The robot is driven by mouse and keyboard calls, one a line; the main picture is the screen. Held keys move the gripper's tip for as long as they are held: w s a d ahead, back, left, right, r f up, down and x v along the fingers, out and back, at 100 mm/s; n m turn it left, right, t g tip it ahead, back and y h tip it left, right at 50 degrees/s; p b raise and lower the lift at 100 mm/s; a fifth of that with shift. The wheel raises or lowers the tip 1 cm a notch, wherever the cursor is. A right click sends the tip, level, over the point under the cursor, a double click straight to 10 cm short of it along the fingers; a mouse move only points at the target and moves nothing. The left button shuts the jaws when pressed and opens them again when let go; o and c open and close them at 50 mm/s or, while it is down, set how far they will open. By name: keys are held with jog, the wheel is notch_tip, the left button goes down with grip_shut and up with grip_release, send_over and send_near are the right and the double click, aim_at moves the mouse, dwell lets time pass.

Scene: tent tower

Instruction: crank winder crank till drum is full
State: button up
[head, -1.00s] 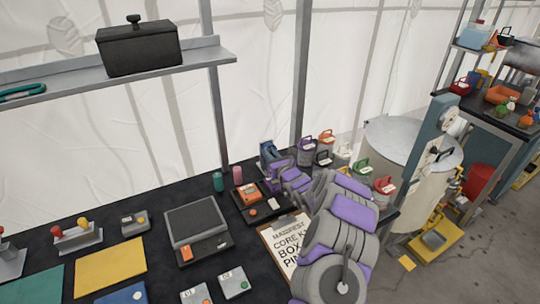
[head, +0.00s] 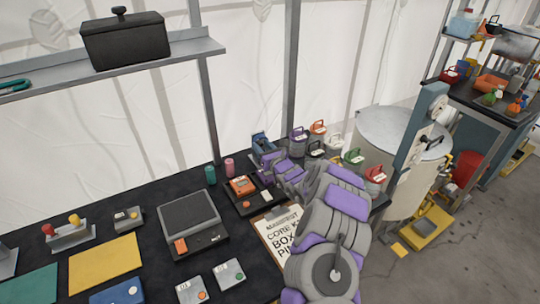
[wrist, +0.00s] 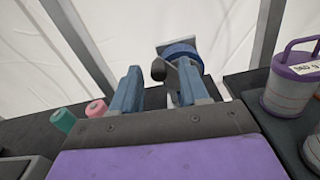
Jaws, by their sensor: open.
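The winder (wrist: 182,50) is a small device with a blue round drum on a grey bracket. It stands at the back of the dark bench, and in the head view the winder (head: 262,143) is partly behind my gripper. A dark round knob (wrist: 158,70), seemingly on the crank, shows beside the drum. My gripper (wrist: 160,85) is open, with its two blue-grey fingers apart and pointing at the winder. The knob appears between the fingers, but I cannot tell whether it touches either. In the head view my gripper (head: 268,160) is at the winder. How full the drum is cannot be seen.
Teal and pink spools (wrist: 80,112) stand left of my gripper. A purple-handled canister (wrist: 292,78) is close on the right. On the bench are an orange device (head: 241,186), a clipboard (head: 272,238) and a scale-like box (head: 190,215). A large drum (head: 385,125) stands right.

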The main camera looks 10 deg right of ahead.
jog(key=p+v, duration=0.3)
jog(key=v, duration=1.4)
jog(key=shift+p, duration=0.4)
